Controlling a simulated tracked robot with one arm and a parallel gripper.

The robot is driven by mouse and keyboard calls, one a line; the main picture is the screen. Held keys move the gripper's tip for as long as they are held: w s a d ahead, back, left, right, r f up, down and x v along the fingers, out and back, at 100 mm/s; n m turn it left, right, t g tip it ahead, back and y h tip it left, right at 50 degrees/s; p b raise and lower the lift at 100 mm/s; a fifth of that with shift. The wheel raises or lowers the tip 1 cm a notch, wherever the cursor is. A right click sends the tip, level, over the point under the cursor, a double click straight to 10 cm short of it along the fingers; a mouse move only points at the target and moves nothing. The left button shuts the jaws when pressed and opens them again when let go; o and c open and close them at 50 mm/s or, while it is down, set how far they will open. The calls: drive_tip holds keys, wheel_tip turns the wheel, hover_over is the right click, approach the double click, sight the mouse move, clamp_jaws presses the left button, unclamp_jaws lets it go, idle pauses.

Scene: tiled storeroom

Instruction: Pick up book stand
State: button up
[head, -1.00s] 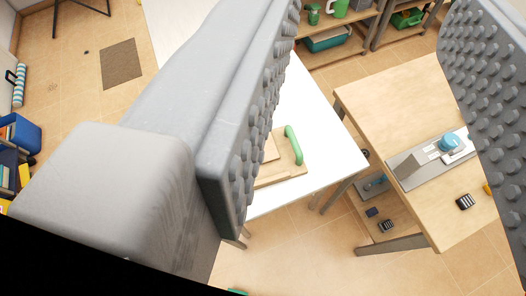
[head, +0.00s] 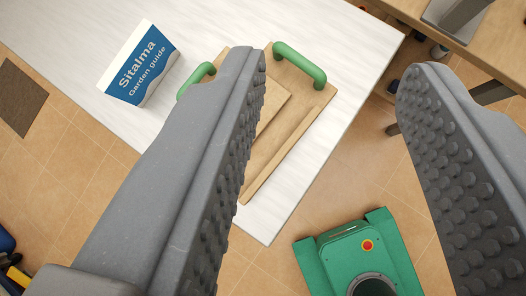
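The book stand appears to be the wooden board (head: 290,125) with two green handles (head: 300,64), lying on the white table. My gripper (head: 332,72) is open, with its two grey studded fingers wide apart and nothing visible between them. The left finger covers part of the board in the picture. The board's right part and one handle show between the fingers, nearer the left one. The other handle shows left of that finger. The fingers look above the table, and I cannot tell the height gap.
A blue and white item marked "Sitalma Garden guide" (head: 144,65) stands on the white table (head: 200,30) left of the board. A wooden table (head: 508,58) is at the upper right. A dark mat (head: 20,95) lies on the tiled floor at the left.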

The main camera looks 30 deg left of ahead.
drive_tip(key=a+f+m+g+h+b, duration=0.1)
drive_tip(key=a+f+m+h, duration=0.1)
drive_tip(key=a+f, duration=0.5)
drive_tip(key=a+f+m+g+h+b, duration=0.1)
drive_tip(key=a+f+m+g+h, duration=0.15)
drive_tip(key=f, duration=0.95)
drive_tip(key=m+t+h+b, duration=0.1)
drive_tip(key=m+h, duration=0.1)
drive_tip(key=h, duration=0.1)
approach(260, 179)
drive_tip(key=b+x, duration=0.1)
drive_tip(key=x, duration=0.3)
drive_tip(key=shift+w+d+r, duration=0.15)
drive_tip(key=b+x, duration=0.1)
drive_tip(key=x, duration=0.3)
drive_tip(key=shift+d+f, duration=0.1)
drive_tip(key=shift+f, duration=0.2)
drive_tip(key=shift+w+d+f, duration=0.1)
drive_tip(key=shift+d, duration=0.2)
clamp_jaws()
